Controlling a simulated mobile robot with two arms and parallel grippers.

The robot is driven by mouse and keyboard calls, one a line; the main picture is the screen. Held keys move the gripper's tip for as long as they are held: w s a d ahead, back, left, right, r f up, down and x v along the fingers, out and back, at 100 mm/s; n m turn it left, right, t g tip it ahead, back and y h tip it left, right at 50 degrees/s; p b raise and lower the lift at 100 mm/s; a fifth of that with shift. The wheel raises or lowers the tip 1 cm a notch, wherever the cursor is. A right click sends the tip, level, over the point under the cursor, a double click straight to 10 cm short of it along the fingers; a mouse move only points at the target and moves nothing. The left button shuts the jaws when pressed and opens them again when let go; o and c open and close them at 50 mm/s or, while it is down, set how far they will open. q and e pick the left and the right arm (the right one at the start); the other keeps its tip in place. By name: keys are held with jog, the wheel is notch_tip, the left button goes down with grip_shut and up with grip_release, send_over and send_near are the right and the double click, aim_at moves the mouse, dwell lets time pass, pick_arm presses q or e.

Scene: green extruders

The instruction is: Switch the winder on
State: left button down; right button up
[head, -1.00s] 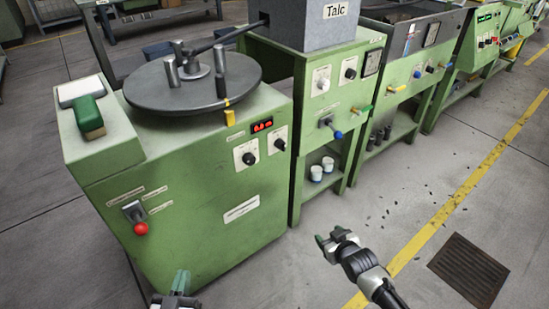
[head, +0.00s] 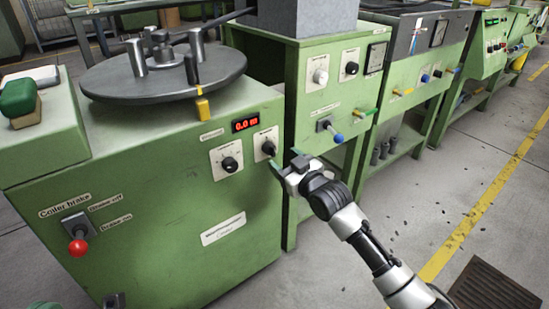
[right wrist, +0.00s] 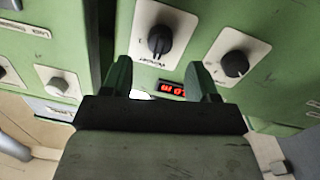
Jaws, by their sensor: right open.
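The winder is the green machine (head: 170,215) with a dark turntable at the left of the head view. Two black knobs sit on white plates on its front. The right knob (head: 269,147) shows in the right wrist view (right wrist: 159,40), its label appearing to read "Winder"; its exact setting is unclear. The other knob (head: 230,164) also shows there (right wrist: 235,63). A red display (head: 246,122) reads 0.0 m. My right gripper (head: 286,162) is open and empty, just right of and below the right knob, apart from it.
A red-tipped brake lever (head: 78,246) is at the winder's lower left. The neighbouring green machine (head: 330,105) has knobs and a blue-tipped lever (head: 330,131) close to my right gripper. Open floor (head: 430,205) lies to the right.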

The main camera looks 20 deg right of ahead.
aim_at(274, 152)
jog(key=b+x, duration=0.1)
jog(key=x, duration=0.4)
jog(key=c, duration=0.9)
